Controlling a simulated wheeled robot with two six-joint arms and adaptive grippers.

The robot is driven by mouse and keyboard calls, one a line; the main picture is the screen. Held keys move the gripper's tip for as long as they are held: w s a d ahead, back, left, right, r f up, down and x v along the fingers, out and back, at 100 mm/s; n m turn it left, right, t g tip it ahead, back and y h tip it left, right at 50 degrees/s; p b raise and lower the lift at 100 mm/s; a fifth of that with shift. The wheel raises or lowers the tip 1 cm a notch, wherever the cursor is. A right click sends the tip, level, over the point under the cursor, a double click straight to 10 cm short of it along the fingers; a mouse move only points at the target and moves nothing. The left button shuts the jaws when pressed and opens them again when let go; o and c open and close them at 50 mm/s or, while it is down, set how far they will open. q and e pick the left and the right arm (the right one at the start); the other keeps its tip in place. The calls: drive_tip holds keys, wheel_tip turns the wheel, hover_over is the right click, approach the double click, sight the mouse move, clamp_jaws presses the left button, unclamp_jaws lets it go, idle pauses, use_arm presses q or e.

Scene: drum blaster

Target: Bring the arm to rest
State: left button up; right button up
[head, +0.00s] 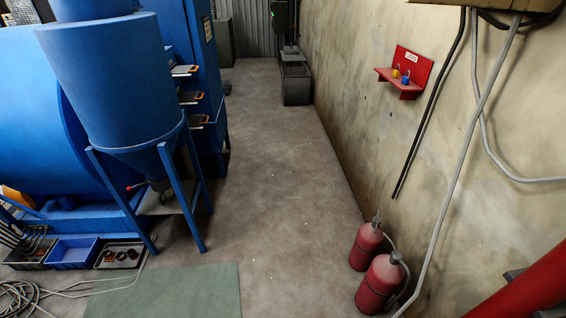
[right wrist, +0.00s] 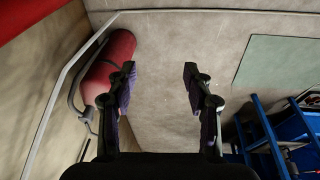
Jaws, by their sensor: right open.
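My right gripper (right wrist: 158,85) shows in the right wrist view with its two dark fingers spread apart. Nothing is between them; bare concrete floor (right wrist: 165,50) shows in the gap. No gripper shows in the head view, and my left gripper is in neither view. A red arm-like part shows at the lower right corner of the head view.
Two red fire extinguishers (head: 380,284) stand by the right wall; one (right wrist: 108,68) lies left of my right gripper in its view. A blue drum machine (head: 105,60) fills the left side. A red lock shelf (head: 404,74) is on the wall. The middle floor is clear.

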drive_tip(key=s+d+f+g, duration=0.1)
drive_tip(key=s+f, duration=1.6)
drive_tip(key=s, duration=0.2)
drive_tip(key=shift+s+f, duration=0.15)
drive_tip(key=shift+f, duration=0.1)
drive_tip(key=shift+d, duration=0.1)
